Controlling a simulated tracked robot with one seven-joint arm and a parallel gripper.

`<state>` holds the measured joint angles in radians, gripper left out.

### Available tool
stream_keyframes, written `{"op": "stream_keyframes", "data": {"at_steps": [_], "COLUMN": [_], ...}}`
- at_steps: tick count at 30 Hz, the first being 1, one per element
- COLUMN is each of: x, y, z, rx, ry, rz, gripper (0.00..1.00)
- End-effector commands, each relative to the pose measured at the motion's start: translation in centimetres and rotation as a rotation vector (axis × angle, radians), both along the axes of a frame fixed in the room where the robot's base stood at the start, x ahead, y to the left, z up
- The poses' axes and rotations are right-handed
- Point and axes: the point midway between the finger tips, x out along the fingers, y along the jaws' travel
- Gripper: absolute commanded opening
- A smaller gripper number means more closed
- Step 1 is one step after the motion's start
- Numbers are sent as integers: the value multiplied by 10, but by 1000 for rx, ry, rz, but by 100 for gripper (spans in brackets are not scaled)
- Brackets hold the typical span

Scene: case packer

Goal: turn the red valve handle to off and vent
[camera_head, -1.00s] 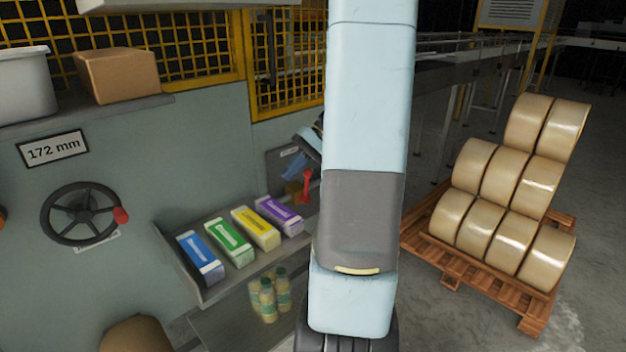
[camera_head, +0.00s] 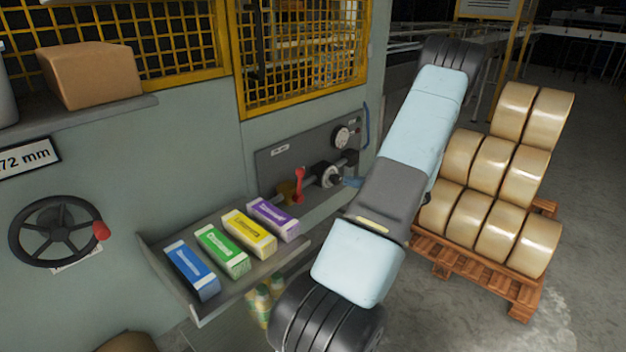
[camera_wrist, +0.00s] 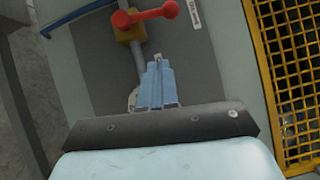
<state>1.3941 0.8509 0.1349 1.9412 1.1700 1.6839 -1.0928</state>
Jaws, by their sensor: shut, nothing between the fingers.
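The red valve handle (camera_head: 299,186) sits on a brass valve body (camera_head: 286,191) on the dark wall panel. It stands roughly upright, crosswise to the grey pipe. In the wrist view the red handle (camera_wrist: 146,15) and the brass body (camera_wrist: 130,32) are at the top, beyond my fingertips. My gripper (camera_wrist: 158,64) is shut and empty, its blue fingers pointing along the pipe toward the valve, apart from the handle. In the head view my gripper (camera_head: 352,182) shows only partly, right of the handle near the round regulator (camera_head: 327,175); my arm hides the rest.
A dial gauge (camera_head: 342,137) is on the panel above the pipe. A shelf (camera_head: 203,309) with several coloured cartons juts out at left below the valve. A black handwheel (camera_head: 55,232) is farther left. A pallet (camera_head: 480,268) of rolls stands at right behind my arm.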

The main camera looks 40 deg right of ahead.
Motion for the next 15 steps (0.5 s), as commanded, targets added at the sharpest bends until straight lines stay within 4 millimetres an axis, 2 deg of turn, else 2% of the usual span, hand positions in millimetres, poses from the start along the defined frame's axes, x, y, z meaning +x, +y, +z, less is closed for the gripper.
{"op": "stream_keyframes", "data": {"at_steps": [5, 15], "x": [3, 45], "y": [0, 33], "z": [-2, 3], "rx": [4, 4], "ry": [-11, -9], "rz": [-16, -16], "gripper": [0, 0]}}
